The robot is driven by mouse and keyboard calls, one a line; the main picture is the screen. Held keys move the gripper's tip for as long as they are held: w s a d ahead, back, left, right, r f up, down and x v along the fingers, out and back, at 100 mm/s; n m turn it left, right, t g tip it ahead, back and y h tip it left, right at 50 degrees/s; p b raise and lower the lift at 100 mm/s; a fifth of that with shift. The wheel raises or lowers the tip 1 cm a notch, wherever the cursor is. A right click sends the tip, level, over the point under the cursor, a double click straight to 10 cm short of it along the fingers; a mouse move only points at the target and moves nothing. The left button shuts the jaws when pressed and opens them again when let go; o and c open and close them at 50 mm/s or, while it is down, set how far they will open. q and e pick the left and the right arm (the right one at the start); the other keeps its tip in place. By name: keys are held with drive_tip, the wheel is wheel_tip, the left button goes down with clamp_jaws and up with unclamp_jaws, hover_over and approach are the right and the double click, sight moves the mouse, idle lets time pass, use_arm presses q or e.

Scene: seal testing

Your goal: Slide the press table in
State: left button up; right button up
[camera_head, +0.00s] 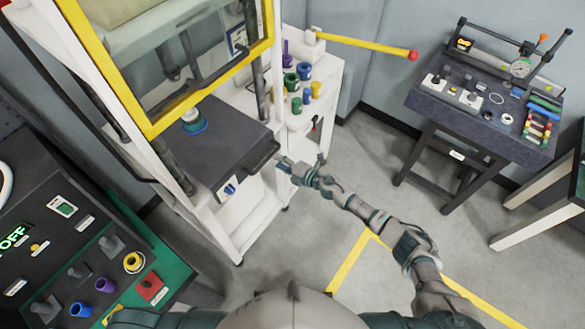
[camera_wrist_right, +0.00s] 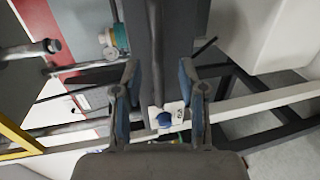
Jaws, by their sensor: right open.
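The press table (camera_head: 225,145) is a dark grey slab in the white press frame. It sticks out at the front, under the raised yellow-edged guard. A dark bar handle (camera_head: 264,156) runs along its front edge. A teal round piece (camera_head: 194,124) sits on the table. My right gripper (camera_head: 281,164) is at the right end of the handle. In the right wrist view, my right gripper (camera_wrist_right: 159,92) is open, its fingers on either side of the handle bar (camera_wrist_right: 157,55). I cannot tell whether either finger touches it. My left gripper is not in view.
A white plate with a blue knob (camera_head: 230,188) is on the table's front. A yellow bar with a red end (camera_head: 365,46) sticks out right of the press. A control panel (camera_head: 75,260) stands at lower left, a gauge bench (camera_head: 490,100) at right. Floor between is clear.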

drive_tip(key=shift+v, duration=2.8)
drive_tip(key=shift+s+f, duration=0.1)
drive_tip(key=shift+f, duration=0.05)
drive_tip(key=shift+a, duration=0.1)
